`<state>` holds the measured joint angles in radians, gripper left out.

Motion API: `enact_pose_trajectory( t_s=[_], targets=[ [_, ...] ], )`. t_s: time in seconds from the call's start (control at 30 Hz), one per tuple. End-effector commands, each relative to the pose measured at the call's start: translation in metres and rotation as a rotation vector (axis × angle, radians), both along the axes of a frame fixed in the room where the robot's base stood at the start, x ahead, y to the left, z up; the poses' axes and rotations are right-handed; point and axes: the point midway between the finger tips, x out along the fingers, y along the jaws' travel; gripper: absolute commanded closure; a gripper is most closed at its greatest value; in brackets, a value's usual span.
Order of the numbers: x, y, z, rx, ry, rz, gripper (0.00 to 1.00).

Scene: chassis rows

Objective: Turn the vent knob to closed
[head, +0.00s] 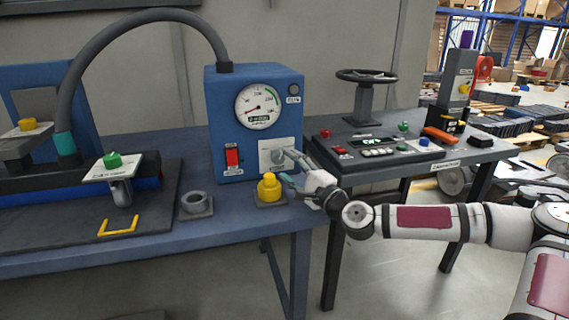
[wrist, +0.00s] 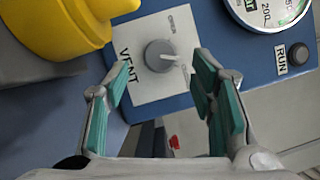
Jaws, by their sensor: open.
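The vent knob (wrist: 160,56) is a round grey dial with a light pointer, on a white plate (wrist: 133,79) marked VENT. In the wrist view the pointer aims to the right, between OPEN at the upper right and a second label partly hidden by a finger.
A yellow knobbed piece (head: 269,188) stands on the bench just left of my gripper. A red switch (head: 232,158) and a dial gauge (head: 259,107) are on the same box. A control console (head: 375,146) stands to the right.

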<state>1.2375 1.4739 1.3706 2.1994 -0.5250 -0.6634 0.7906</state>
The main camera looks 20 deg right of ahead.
Motion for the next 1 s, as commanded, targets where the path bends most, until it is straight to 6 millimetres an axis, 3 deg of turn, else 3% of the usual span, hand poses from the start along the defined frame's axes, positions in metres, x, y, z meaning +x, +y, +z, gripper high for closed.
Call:
enact_pose_trajectory(
  t_s=[0.2,0.4,0.6,1.0],
  targets=[
    [-0.043,-0.018,-0.006,0.000,0.001,-0.003,0.49],
    [-0.069,-0.028,-0.009,0.000,0.001,-0.002,0.49],
    [-0.078,-0.031,-0.009,-0.001,-0.001,-0.001,0.49],
    [-0.078,-0.038,-0.006,-0.028,0.001,-0.012,0.49]
  ],
)
